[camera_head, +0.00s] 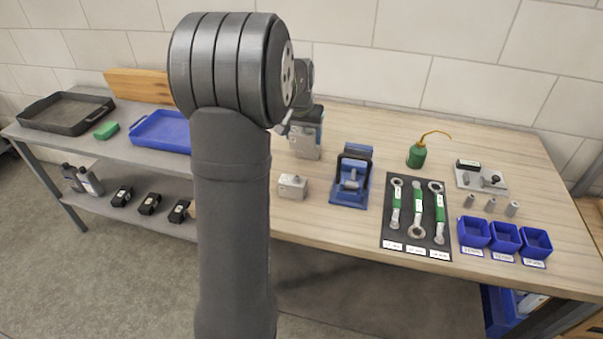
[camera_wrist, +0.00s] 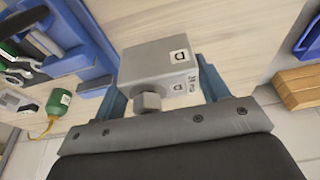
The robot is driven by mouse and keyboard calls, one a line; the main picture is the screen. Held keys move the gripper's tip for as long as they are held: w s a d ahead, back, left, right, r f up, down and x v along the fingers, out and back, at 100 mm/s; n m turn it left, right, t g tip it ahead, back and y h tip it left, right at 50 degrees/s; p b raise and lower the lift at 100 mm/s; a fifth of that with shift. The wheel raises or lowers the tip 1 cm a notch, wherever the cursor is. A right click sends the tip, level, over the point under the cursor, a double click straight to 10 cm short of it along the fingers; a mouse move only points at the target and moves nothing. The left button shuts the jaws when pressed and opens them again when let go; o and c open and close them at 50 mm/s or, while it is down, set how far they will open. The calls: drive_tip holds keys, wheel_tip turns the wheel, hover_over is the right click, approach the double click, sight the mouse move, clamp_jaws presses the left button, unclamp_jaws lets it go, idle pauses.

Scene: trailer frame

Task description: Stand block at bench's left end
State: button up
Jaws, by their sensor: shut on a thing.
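A grey block with a hexagonal stud and small printed labels is in my gripper; the wrist view shows this held block (camera_wrist: 150,62) between two blue fingers. In the head view my gripper (camera_head: 308,118) hangs over the back of the wooden bench (camera_head: 330,225), right of my arm, with the held block (camera_head: 304,148) below it. I cannot tell whether the block touches the bench. A second grey block (camera_head: 292,187) with a small stud stands on the bench in front. My arm hides the bench's left end in the head view.
A blue fixture (camera_head: 350,178) stands right of the second block. Farther right are a wrench mat (camera_head: 408,251), a green oil can (camera_head: 417,155) and blue bins (camera_head: 505,238). At left, a grey table (camera_head: 48,137) holds a black tray (camera_head: 65,112) and a blue tray (camera_head: 162,132).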

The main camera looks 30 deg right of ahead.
sight(301, 149)
drive_tip(key=f, duration=0.5)
drive_tip(key=shift+w+a+f, duration=0.15)
drive_tip(key=shift+w+a, duration=0.05)
drive_tip(key=shift+a, duration=0.05)
drive_tip(key=shift+f, duration=2.35)
drive_tip(key=shift+f, duration=0.15)
drive_tip(key=o, duration=1.3)
drive_tip(key=v, duration=1.2)
